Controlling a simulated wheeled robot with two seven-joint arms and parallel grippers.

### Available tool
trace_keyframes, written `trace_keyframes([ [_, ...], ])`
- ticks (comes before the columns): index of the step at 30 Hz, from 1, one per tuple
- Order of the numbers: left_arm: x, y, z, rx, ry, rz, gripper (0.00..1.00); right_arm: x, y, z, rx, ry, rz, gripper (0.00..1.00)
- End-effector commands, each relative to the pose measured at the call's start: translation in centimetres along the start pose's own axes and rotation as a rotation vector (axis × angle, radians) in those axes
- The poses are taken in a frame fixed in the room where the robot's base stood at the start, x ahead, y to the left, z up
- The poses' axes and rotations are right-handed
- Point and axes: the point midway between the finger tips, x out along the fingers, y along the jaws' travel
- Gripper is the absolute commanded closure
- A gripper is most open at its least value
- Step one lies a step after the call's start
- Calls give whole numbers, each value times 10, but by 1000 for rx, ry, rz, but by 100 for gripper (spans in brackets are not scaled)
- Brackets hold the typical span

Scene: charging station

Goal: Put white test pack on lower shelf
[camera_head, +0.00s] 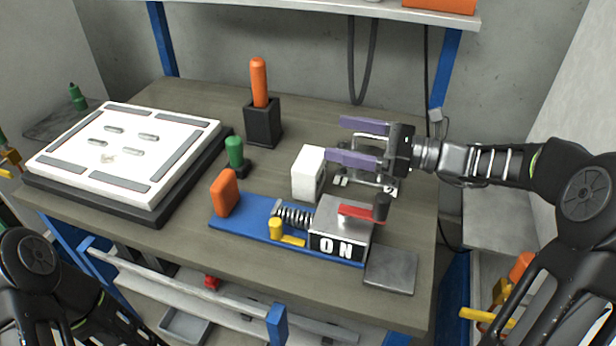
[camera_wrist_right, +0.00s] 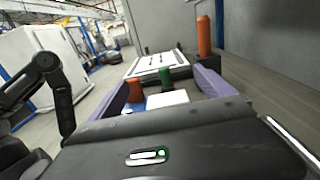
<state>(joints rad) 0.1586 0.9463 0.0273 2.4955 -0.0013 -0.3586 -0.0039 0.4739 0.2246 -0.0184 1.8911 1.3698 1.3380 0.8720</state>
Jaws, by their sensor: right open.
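The white test pack (camera_head: 308,173) stands on the workbench top, between the green-handled piece and my right gripper in the head view. It also shows in the right wrist view (camera_wrist_right: 167,99), partly hidden by the gripper body. My right gripper (camera_head: 346,140) is open, with its two purple fingers pointing left toward the pack. The nearer finger reaches close to the pack's upper right edge; I cannot tell whether they touch. The lower shelf (camera_head: 190,294) is a pale rail-edged level below the bench top, with a grey tray on it. My left arm is at the lower left; its gripper is out of frame.
A blue fixture (camera_head: 237,222) with a spring, red lever and ON block lies in front of the pack. A white panel (camera_head: 72,148) on a black base fills the left. A black holder (camera_head: 263,124) with an orange handle stands behind. Bench posts (camera_head: 161,38) are blue.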

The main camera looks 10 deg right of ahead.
Motion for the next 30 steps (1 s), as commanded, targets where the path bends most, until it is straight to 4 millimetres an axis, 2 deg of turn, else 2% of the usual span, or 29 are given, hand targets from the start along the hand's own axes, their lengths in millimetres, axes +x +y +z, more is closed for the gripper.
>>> trace_keyframes([
  [11, 0, 0, 0, 0, 0, 0, 0, 0, 0, -4, 1, 0, 0, 7],
  [17, 4, -2, 0, 0, 0, 0, 0, 0, 0, -33, 5, 1, 0, 7],
  [24, 10, -4, 0, 0, 0, 0, 0, 0, 0, -83, 5, 0, 0, 7],
  [27, 9, -3, 0, 0, 0, 0, 0, 16, 1, -79, -1, -2, 4, 7],
  [30, 9, -3, 0, 0, 0, 0, 0, 24, 0, -80, 0, 0, 1, 7],
])
